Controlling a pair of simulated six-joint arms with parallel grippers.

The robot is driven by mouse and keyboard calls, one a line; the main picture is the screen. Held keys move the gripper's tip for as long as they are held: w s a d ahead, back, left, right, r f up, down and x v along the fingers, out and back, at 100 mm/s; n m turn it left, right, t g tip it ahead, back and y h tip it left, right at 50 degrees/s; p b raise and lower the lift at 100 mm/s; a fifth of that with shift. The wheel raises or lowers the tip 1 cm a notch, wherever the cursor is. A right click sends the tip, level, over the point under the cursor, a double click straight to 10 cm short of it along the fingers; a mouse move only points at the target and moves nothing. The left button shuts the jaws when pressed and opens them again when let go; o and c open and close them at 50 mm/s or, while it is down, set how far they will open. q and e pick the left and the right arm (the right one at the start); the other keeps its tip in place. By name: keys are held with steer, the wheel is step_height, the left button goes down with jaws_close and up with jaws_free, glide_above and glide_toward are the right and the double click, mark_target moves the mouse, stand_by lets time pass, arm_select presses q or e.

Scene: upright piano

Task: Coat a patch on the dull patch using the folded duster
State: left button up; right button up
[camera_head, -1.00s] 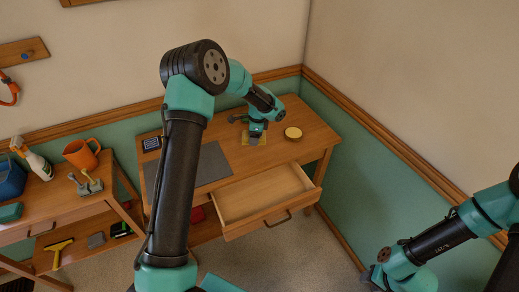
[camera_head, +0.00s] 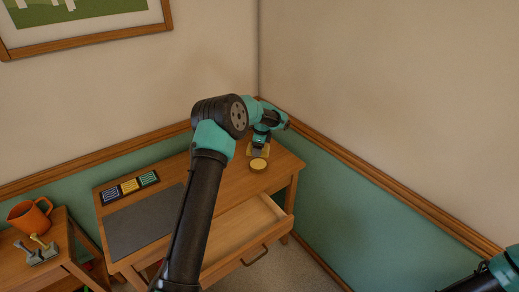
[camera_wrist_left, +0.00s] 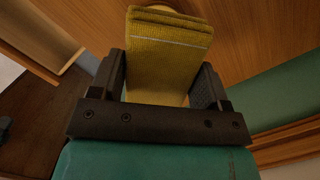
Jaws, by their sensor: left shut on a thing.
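The folded duster (camera_wrist_left: 168,55) is yellow with a pale stripe and sits between my left fingers in the left wrist view. My left gripper (camera_head: 260,146) is shut on it, low over the back right of the wooden desk (camera_head: 230,186). In the head view only yellow edges of the duster show around the fingers. A round yellow-topped tin (camera_head: 258,164) stands on the desk just in front of the gripper. I cannot make out a dull patch; the gripper and duster may hide it. My right gripper is out of view; part of the right arm shows at lower right.
A grey mat (camera_head: 145,219) and a dark tray with coloured blocks (camera_head: 129,186) lie on the desk's left. The desk drawer (camera_head: 245,232) stands open in front. Walls close off the back and right.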

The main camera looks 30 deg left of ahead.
mark_target(257, 164)
arm_select(q)
steer(key=shift+f, duration=0.15)
steer(key=shift+f, duration=2.85)
steer(key=shift+f, duration=0.65)
stand_by(0.4)
steer(key=shift+r, duration=0.1)
steer(key=shift+r, duration=3.5)
steer(key=s+d+f+n, duration=0.2)
steer(key=d+f+n, duration=0.1)
steer(key=d, duration=0.5)
steer(key=s+d+f+n+h, duration=0.1)
steer(key=s+d+f+n, duration=0.2)
steer(key=d+n, duration=0.3)
steer(key=s+d+f+n+g, duration=0.1)
steer(key=d+f+n, duration=0.3)
steer(key=d, duration=0.6)
steer(key=shift+s+f+n+h, duration=0.3)
steer(key=shift+s+f+n, duration=0.1)
steer(key=shift+s, duration=0.35)
